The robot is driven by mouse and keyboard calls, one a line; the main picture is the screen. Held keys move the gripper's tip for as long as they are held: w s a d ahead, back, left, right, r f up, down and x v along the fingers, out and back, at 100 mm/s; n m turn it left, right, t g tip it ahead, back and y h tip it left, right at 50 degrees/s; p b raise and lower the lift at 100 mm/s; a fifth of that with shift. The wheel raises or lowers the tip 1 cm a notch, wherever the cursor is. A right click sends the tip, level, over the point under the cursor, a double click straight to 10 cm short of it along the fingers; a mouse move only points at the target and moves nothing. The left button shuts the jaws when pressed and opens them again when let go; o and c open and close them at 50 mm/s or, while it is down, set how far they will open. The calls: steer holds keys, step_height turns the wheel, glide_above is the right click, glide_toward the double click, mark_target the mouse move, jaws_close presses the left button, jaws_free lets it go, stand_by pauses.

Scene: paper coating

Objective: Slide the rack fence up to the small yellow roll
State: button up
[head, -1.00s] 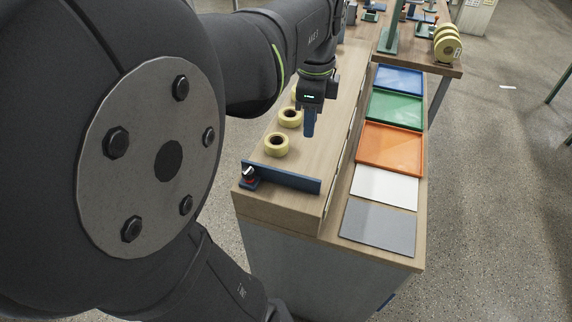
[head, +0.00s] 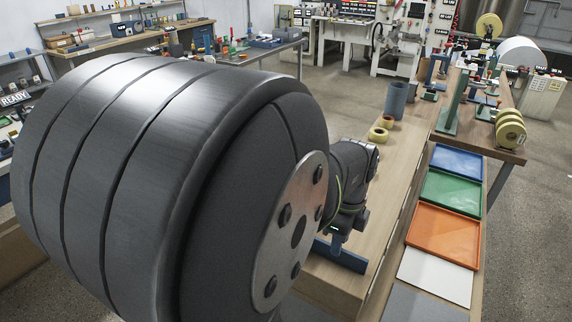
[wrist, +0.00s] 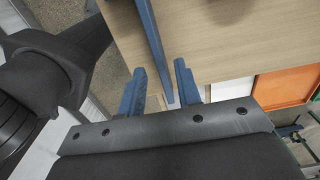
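The rack fence is a blue bar (head: 345,258) across the near end of the wooden rack top; its left end is hidden behind my arm in the head view. My gripper (head: 337,246) is low over the fence. In the wrist view the fence (wrist: 153,40) runs between the two blue fingers of my gripper (wrist: 160,68), which stand apart with gaps on both sides of it. Two yellow rolls (head: 378,134) (head: 387,122) show farther back on the rack top. My arm hides the stretch between; I cannot tell which roll is the small one.
A grey-blue cylinder (head: 396,100) stands behind the rolls. To the right are an orange tray (head: 442,238), a green tray (head: 450,193), a blue tray (head: 457,161) and a white sheet (head: 436,276). A green stand (head: 452,112) is on the table beyond.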

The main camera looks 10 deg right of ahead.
mark_target(322, 255)
steer(key=shift+f, duration=2)
jaws_close()
